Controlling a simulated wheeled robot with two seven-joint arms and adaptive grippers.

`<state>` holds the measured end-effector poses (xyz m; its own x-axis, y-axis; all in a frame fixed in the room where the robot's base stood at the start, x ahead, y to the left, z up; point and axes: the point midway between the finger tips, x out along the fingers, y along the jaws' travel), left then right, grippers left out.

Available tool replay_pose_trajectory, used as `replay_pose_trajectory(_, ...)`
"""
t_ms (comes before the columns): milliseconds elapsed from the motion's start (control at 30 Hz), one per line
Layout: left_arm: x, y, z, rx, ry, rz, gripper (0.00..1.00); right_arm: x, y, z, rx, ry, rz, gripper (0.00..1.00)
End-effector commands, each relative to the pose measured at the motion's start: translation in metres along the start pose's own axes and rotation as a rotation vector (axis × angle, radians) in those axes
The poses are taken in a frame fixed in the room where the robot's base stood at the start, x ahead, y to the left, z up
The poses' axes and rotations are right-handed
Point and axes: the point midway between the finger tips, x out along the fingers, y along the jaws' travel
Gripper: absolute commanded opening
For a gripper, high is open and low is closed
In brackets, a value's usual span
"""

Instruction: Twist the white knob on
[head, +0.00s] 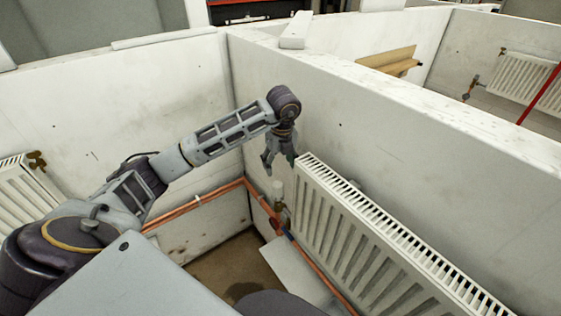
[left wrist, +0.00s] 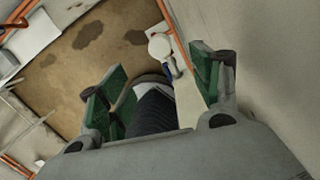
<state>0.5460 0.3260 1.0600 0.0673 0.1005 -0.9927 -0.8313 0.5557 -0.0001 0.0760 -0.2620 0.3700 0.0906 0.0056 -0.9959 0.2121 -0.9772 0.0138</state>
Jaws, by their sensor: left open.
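In the left wrist view, the knob (left wrist: 159,46) shows as a pale round cap beyond the fingers of my left gripper (left wrist: 157,85), nearer the right finger's side. Nothing is between the green finger pads at the tips. My right gripper is not in view.
Copper pipes (head: 200,203) run low along the walls into the corner. A pale partition wall (head: 370,110) stands close behind the radiator and gripper. Another radiator (head: 22,190) is at the left. The stained brown floor (head: 215,265) in the corner is mostly clear.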

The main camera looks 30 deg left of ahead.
Motion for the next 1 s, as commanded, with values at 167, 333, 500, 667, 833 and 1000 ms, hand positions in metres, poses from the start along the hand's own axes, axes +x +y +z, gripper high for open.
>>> replay_pose_trajectory(167, 0.001, 0.000, 0.000, 0.000, 0.000, 0.000, 0.65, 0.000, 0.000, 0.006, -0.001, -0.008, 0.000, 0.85)
replay_pose_trajectory(333, 0.006, 0.000, 0.000, 0.000, 0.002, 0.002, 0.65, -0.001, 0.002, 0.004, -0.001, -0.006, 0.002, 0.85)
replay_pose_trajectory(500, 0.019, 0.000, 0.000, -0.001, 0.001, 0.002, 0.65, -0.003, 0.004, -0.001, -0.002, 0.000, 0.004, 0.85)
replay_pose_trajectory(667, 0.036, 0.000, 0.000, -0.001, 0.002, 0.002, 0.65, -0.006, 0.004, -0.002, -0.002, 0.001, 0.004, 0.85)
replay_pose_trajectory(833, 0.057, 0.001, 0.000, -0.001, 0.002, 0.002, 0.65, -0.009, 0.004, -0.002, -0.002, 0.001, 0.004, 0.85)
replay_pose_trajectory(1000, 0.077, 0.000, -0.001, 0.000, 0.003, 0.002, 0.65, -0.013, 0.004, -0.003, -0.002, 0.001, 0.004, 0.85)
